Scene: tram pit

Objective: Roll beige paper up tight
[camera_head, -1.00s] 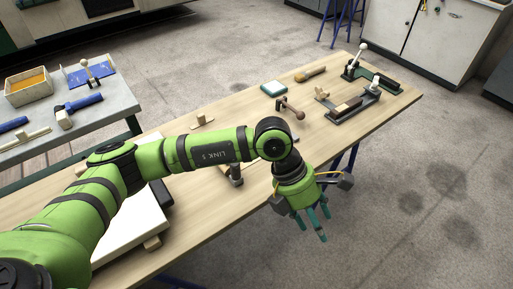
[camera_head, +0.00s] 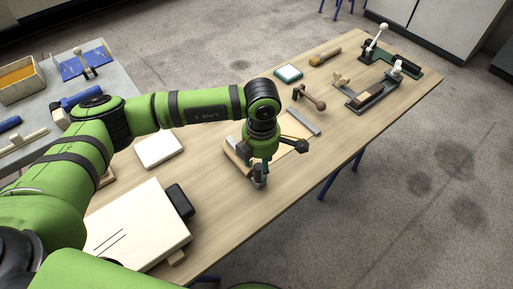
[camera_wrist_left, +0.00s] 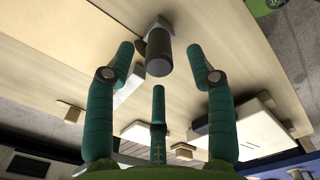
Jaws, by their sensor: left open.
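The beige paper (camera_head: 290,140) lies on the wooden table, partly hidden behind my left gripper (camera_head: 259,165). A grey metal strip (camera_head: 303,123) lies along its far right edge. A small dark cylinder (camera_head: 260,182) stands at the near edge of the paper, right below my left gripper. In the left wrist view, the cylinder (camera_wrist_left: 159,52) shows beyond the spread teal fingers. My left gripper is open and points down; I cannot tell whether it touches the cylinder. My right gripper is out of view.
A white board (camera_head: 137,228) and a dark block (camera_head: 180,201) are at the near left. A white pad (camera_head: 159,149) lies behind them. A wooden-handled tool (camera_head: 309,97), a teal-edged pad (camera_head: 288,73) and clamp-like devices (camera_head: 372,93) occupy the far right. A grey side table stands left.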

